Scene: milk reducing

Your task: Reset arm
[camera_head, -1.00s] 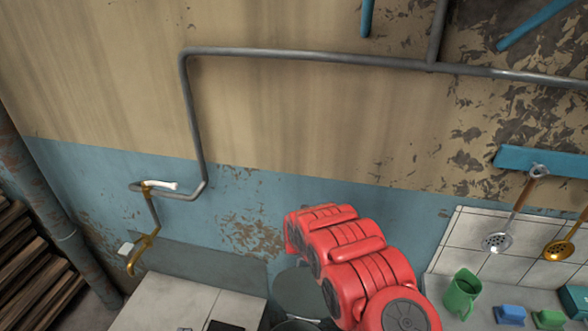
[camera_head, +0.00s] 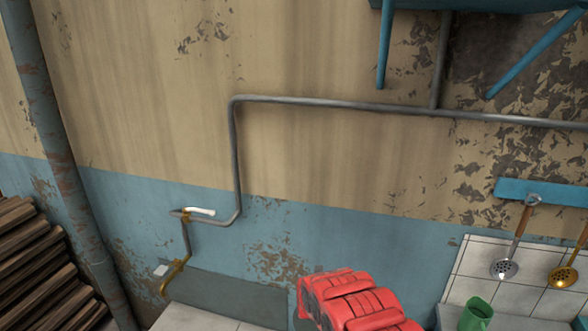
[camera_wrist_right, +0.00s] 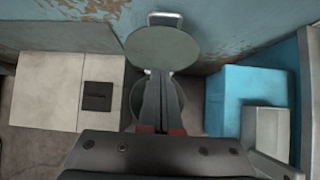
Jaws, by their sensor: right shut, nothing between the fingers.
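My right arm (camera_head: 355,300), red and dark grey, comes up from the bottom edge of the head view, right of centre. Its gripper is out of sight there. In the right wrist view my right gripper (camera_wrist_right: 158,75) points ahead with its two dark fingers together and nothing between them. Beyond the fingertips is a round grey-green lid (camera_wrist_right: 155,48) with a metal handle. A dark round pot-like opening (camera_wrist_right: 138,100) lies below it, partly hidden by the fingers. My left gripper is not in view.
A grey pipe (camera_head: 330,103) runs along the wall to a brass tap (camera_head: 175,275). A pale tiled counter (camera_wrist_right: 45,85) is left of the gripper, a blue block-like unit (camera_wrist_right: 240,95) right. Stacked wood (camera_head: 35,260) is at left.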

